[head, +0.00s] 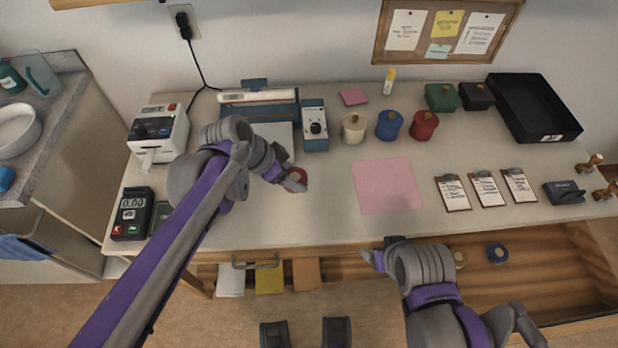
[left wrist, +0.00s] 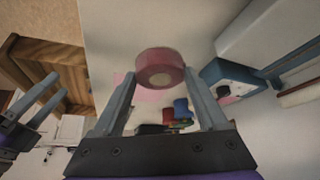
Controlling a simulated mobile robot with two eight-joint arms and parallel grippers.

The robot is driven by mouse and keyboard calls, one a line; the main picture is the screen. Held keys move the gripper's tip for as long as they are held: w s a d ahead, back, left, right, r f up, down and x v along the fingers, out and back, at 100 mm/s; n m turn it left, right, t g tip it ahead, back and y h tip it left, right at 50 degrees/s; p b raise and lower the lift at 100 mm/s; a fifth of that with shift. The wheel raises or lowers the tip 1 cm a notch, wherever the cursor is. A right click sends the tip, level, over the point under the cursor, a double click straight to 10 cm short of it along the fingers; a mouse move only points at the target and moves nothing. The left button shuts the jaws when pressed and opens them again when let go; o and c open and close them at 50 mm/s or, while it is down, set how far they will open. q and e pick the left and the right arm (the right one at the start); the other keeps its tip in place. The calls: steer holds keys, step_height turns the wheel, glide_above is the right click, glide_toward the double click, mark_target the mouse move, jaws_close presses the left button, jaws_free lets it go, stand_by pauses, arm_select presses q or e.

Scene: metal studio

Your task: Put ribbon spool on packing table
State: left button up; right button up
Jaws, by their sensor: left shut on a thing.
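My left gripper (head: 287,180) is shut on a red ribbon spool (head: 298,174). In the left wrist view the spool (left wrist: 160,68) sits between the fingertips, its pale core showing. The spool is over the packing table (head: 325,215), left of a pink square sheet (head: 388,185); I cannot tell whether it touches the tabletop. My right gripper (head: 376,257) is by the table's front edge, near the open drawer. In the left wrist view its two fingers (left wrist: 40,102) show apart with nothing between them.
An open wooden drawer (head: 540,275) holds a yellowish spool (head: 459,256) and a blue spool (head: 497,253). Several coloured round items, a black tray (head: 535,108), clipboards (head: 487,189), a label printer (head: 158,133) and a card terminal (head: 132,213) stand on the table. The front middle is clear.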

arm_select(q)
step_height(320, 180, down, 8)
steer(key=shift+f+b, duration=0.1)
steer(key=shift+b, duration=0.45)
steer(key=shift+f, duration=0.1)
steer(key=o, duration=1.2)
steer(key=shift+o, duration=0.2)
steer(key=shift+r, duration=0.2)
steer(key=p+v, duration=0.2)
steer(key=v, duration=1)
steer(key=s+a+f+n+t+y, duration=0.2)
steer(key=s+a+f+n+y, duration=0.3)
steer(key=s+a+n, duration=0.6)
steer(key=s+f+n, duration=0.1)
steer(key=s+f, duration=0.1)
steer(key=s, duration=0.2)
steer(key=shift+a+f+n, duration=0.25)
steer(key=shift+n, duration=0.15)
